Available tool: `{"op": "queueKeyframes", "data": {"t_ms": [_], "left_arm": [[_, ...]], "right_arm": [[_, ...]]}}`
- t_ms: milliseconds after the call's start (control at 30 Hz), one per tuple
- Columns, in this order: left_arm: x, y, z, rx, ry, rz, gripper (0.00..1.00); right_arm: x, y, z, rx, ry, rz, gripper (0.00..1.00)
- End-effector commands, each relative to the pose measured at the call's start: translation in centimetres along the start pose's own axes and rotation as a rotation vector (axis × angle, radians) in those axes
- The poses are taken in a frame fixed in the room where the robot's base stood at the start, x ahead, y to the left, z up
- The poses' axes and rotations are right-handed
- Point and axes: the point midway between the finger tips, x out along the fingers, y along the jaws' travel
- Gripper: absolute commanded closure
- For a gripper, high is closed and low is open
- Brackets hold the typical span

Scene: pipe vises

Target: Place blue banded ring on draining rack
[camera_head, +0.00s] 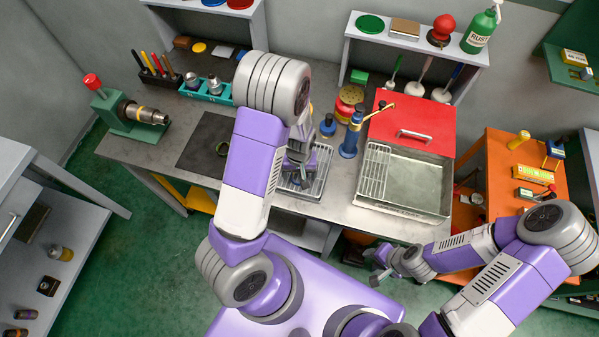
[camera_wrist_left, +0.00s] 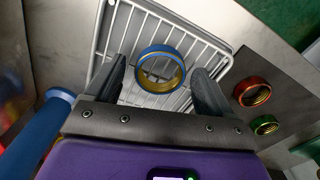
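The blue banded ring (camera_wrist_left: 160,70) has a blue outer band and a gold inside. In the left wrist view it appears to lie on the white wire draining rack (camera_wrist_left: 213,57), between the two dark fingers of my left gripper (camera_wrist_left: 163,88). The fingers are apart, with a gap to the ring on each side. In the head view the rack (camera_head: 318,178) is on the bench, and my left gripper (camera_head: 298,152) is over it; the ring is hidden there. My right gripper (camera_head: 376,266) is in front of the bench, away from the rack, and looks open and empty.
A red ring (camera_wrist_left: 252,92) and a green ring (camera_wrist_left: 265,125) lie on a dark mat (camera_head: 196,142) beside the rack. A blue bottle (camera_head: 350,143) stands close to the rack's right. A metal sink (camera_head: 425,180) is further right.

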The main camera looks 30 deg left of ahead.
Motion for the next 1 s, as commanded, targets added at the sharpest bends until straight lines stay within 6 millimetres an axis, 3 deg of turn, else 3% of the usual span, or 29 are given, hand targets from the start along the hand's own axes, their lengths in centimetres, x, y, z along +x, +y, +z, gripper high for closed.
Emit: {"op": "queueKeyframes", "data": {"t_ms": [333,800,1000], "left_arm": [[-0.8,0.0,-0.1,0.001,0.002,0.001,0.17],[-10.3,0.1,0.0,0.001,0.003,0.003,0.17],[-12.2,0.0,0.0,-0.001,0.001,0.001,0.17]], "right_arm": [[-0.4,-0.2,0.0,0.0,0.0,0.0,0.62],[-2.3,-0.8,0.1,0.0,0.0,0.0,0.62],[-2.6,-1.0,0.1,0.0,0.0,0.0,0.62]]}}
